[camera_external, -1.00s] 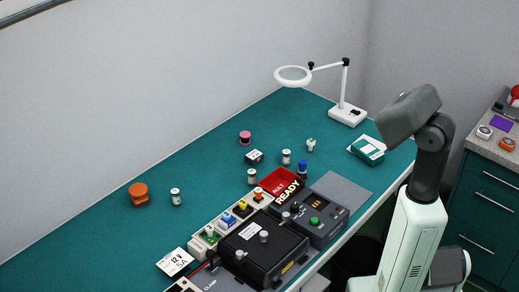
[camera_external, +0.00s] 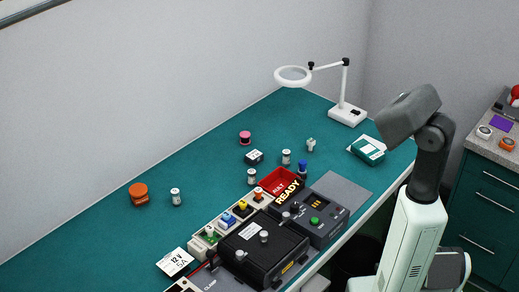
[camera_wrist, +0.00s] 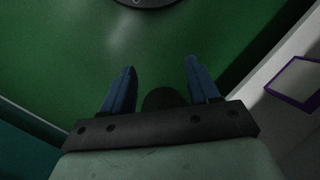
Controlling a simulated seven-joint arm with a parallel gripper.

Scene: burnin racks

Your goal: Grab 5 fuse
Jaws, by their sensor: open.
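Several small pale cylinders with dark bands, which look like fuses, stand apart on the green bench (camera_external: 90,235): one at left (camera_external: 176,197), one near the middle (camera_external: 252,176) and one farther back (camera_external: 287,157). Their markings are too small to read. A smaller pale piece (camera_external: 311,145) stands behind them. A white card (camera_external: 175,262) reads "12 V 5A". My gripper (camera_wrist: 160,68) shows in the wrist view with two blue fingers apart and nothing between them. It faces a plain green surface, away from the cylinders. The external view does not show its fingers.
A black device (camera_external: 262,250), a grey box with buttons (camera_external: 322,220) and a red tray (camera_external: 277,181) crowd the front edge. A magnifier lamp (camera_external: 346,113) stands at the back. An orange-capped item (camera_external: 138,193) is at left. The left bench surface is mostly clear.

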